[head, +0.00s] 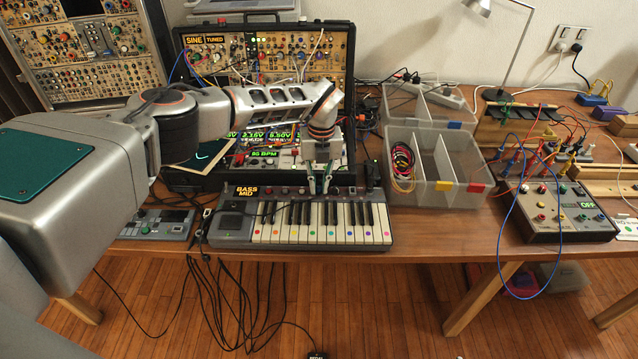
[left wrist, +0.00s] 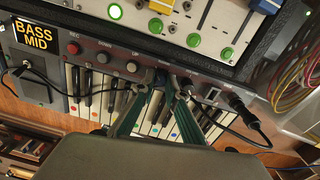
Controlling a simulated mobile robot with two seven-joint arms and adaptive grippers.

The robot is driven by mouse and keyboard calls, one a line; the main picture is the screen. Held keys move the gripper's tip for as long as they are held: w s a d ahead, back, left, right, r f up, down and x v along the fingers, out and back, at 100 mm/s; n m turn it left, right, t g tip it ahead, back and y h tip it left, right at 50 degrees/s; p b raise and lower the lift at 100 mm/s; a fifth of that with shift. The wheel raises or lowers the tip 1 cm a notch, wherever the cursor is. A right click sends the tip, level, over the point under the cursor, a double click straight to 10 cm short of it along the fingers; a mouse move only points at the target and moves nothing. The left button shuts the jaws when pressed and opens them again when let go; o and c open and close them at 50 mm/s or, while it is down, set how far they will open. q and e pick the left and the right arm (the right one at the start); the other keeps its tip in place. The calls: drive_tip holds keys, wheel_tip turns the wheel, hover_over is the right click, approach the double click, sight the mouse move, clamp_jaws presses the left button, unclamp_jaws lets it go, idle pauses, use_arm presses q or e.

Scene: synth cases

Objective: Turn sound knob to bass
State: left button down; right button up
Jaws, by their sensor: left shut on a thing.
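The small keyboard (head: 310,235) lies at the table's front edge, with coloured dots on its white keys. Its display (head: 246,191) reads BASS MID; the same display shows in the left wrist view (left wrist: 33,47). My left gripper (head: 319,188) points down at the control strip behind the keys. My right gripper is not in view.
A synth rack (head: 348,100) stands right behind the keyboard. Clear plastic boxes (head: 465,165) holding cables are to the right. A black cable plug (left wrist: 238,103) sits in the strip right of my fingers. A grey box with coloured plugs (head: 545,228) stands further right.

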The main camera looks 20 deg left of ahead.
sight(320, 187)
use_arm(q)
drive_tip(key=c, duration=2.3)
unclamp_jaws()
drive_tip(key=shift+r, duration=0.1)
wheel_tip(320, 187, up, 12)
drive_tip(key=shift+d, duration=0.15)
drive_tip(key=shift+w, duration=0.1)
